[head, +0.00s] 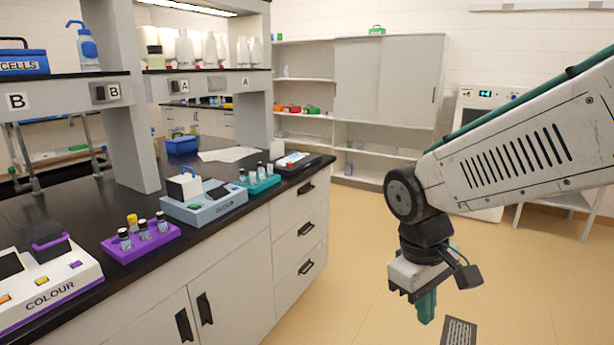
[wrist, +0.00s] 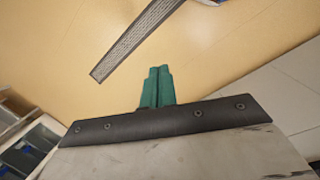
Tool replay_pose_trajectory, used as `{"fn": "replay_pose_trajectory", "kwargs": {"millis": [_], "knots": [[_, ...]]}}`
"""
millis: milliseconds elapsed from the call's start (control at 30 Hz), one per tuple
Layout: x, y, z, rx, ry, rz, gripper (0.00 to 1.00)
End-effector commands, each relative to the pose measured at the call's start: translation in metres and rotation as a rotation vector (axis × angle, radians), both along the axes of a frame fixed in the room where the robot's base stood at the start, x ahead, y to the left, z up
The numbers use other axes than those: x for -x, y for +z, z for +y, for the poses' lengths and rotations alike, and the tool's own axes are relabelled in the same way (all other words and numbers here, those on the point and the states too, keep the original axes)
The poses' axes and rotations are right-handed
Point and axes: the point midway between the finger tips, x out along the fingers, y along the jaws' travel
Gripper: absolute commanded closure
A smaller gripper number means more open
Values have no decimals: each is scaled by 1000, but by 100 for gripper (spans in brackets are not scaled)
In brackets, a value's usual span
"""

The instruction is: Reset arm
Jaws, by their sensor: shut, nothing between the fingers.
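My gripper (head: 427,306) hangs at the end of my arm on the right of the head view, over the open floor to the right of the bench. Its green fingers point down. In the wrist view my gripper (wrist: 158,72) shows its two green fingers side by side and touching, with nothing between them.
The black bench (head: 85,200) on the left holds a purple vial rack (head: 140,243), a blue-grey device (head: 203,208), a teal vial rack (head: 259,184) and a colour device (head: 45,290). A floor grille (head: 459,333) lies near my gripper. Shelves (head: 305,95) stand at the back.

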Motion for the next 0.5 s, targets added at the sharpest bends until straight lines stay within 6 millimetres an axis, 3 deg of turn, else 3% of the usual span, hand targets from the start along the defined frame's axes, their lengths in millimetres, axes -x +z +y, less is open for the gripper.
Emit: {"fn": "replay_pose_trajectory", "kwargs": {"millis": [100, 300, 500], "knots": [[47, 18, -24, -43, -191, -5, 100], [109, 34, -49, -123, -399, -45, 100], [134, 48, -66, -172, -487, -159, 100]]}}
